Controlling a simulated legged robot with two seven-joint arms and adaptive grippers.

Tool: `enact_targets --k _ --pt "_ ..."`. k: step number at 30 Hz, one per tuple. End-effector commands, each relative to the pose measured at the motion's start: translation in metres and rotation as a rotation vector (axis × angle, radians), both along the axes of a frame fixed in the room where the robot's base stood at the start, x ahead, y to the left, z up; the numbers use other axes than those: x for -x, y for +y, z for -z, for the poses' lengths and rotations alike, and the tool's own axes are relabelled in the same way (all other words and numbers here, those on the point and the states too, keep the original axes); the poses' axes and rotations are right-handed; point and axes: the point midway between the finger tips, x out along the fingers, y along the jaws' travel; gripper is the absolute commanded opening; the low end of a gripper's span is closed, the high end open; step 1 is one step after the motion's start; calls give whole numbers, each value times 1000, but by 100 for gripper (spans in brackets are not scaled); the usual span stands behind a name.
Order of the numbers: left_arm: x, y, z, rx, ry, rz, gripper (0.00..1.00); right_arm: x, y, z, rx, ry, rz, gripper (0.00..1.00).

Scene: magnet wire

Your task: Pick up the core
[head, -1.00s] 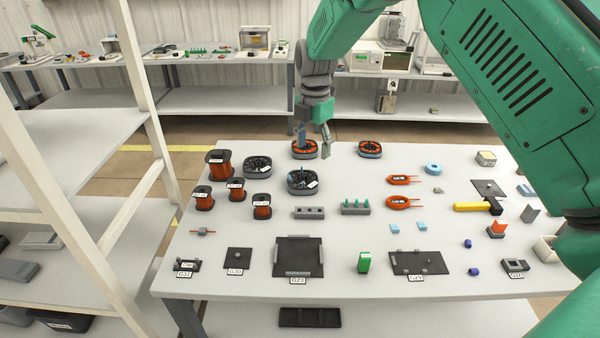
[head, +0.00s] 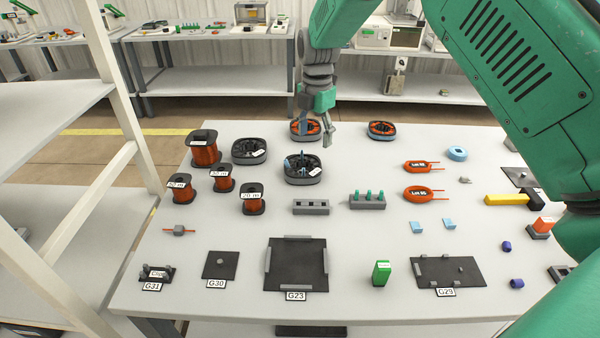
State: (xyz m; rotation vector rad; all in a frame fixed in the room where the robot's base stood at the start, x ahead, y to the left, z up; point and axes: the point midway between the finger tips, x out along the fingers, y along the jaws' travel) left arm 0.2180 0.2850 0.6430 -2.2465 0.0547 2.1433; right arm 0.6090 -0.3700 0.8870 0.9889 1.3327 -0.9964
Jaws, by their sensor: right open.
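No part is plainly marked as the core. Candidates are a black ring-shaped part (head: 287,178) with blue upright pieces, a second black ring-shaped part (head: 238,157), two orange-topped ring parts, one behind my gripper (head: 298,137) and one further right (head: 381,136), and a small light-blue ring (head: 457,153). My right gripper (head: 315,139) points down, open and empty, over the back of the table, just behind the black ring with blue pieces. It partly hides the orange-topped part. Whether it touches either is unclear. My left gripper is out of view.
Copper wire spools (head: 204,151) stand at the table's left. Orange oval parts (head: 417,193), grey holders (head: 310,208) and black fixture plates (head: 296,268) fill the middle and front. A white shelf rack (head: 120,165) is at the left. My right arm covers the right side.

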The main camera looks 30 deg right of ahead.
Motion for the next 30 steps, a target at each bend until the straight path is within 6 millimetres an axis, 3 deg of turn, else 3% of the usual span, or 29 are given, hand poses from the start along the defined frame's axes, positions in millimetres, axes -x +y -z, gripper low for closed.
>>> enact_targets --k 9,17,24,30 --pt "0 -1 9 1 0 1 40 0 3 60 6 2 -1 57" --pt "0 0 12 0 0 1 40 1 5 79 6 1 -1 57" --pt "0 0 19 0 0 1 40 1 3 117 2 2 0 57" --pt "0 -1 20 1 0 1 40 1 5 125 2 -1 1 57"
